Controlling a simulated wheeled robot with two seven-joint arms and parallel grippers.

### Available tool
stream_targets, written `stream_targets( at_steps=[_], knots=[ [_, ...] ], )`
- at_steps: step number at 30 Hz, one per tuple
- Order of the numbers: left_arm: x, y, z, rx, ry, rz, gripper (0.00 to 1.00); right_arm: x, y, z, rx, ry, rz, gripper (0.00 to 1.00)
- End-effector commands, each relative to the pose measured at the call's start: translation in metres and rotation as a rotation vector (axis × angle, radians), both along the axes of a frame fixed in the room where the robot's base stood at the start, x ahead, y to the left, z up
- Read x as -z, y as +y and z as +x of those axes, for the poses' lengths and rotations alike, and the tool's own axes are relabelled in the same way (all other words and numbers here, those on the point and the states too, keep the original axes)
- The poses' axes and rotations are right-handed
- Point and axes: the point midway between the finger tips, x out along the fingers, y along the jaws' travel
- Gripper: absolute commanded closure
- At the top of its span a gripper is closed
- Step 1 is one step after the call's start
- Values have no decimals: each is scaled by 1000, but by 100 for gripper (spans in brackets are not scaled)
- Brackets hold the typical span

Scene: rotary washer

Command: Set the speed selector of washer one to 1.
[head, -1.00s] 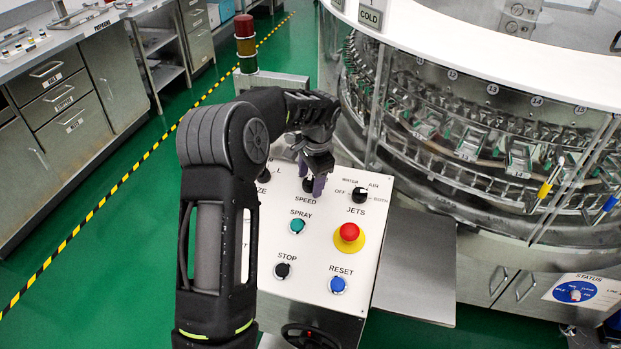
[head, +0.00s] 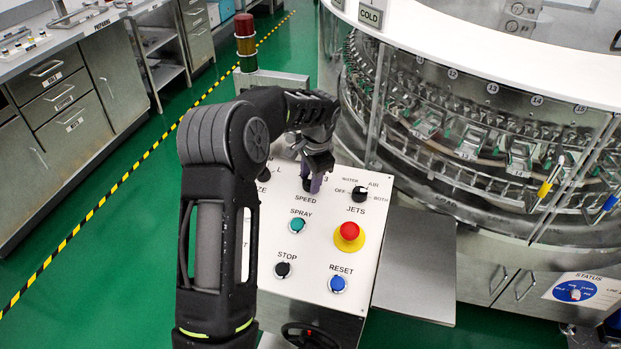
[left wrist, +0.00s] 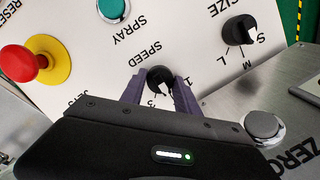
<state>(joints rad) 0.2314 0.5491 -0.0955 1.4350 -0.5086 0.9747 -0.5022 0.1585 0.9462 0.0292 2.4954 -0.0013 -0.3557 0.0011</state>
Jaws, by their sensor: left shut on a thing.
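The speed selector (head: 307,185) is a small black knob above the SPEED label on the white control panel (head: 310,255). My left gripper (head: 314,183) reaches down over it and is shut on it. In the left wrist view the selector (left wrist: 158,77) sits between the two purple fingertips, one on each side. The digits 1 and 3 show beside the fingers there. The gripper partly covers the knob and its scale, so I cannot tell for certain which number its pointer faces. My right gripper is not in view.
The jets knob (head: 359,194) is close on the right, with the red stop button (head: 349,232) below it. The green spray button (head: 298,225) lies below SPEED. The size knob (left wrist: 238,31) is nearby. The large round washer (head: 500,130) stands behind the panel.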

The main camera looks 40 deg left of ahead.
Motion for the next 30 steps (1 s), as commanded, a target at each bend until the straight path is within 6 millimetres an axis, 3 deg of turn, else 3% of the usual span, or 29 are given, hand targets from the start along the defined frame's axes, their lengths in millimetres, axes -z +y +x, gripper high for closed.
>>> stream_targets(
  at_steps=[14,30],
  knots=[
    [0,1,0,-64,-6,-16,100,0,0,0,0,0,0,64],
    [-1,2,1,-442,-40,-112,100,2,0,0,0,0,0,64]
  ],
)
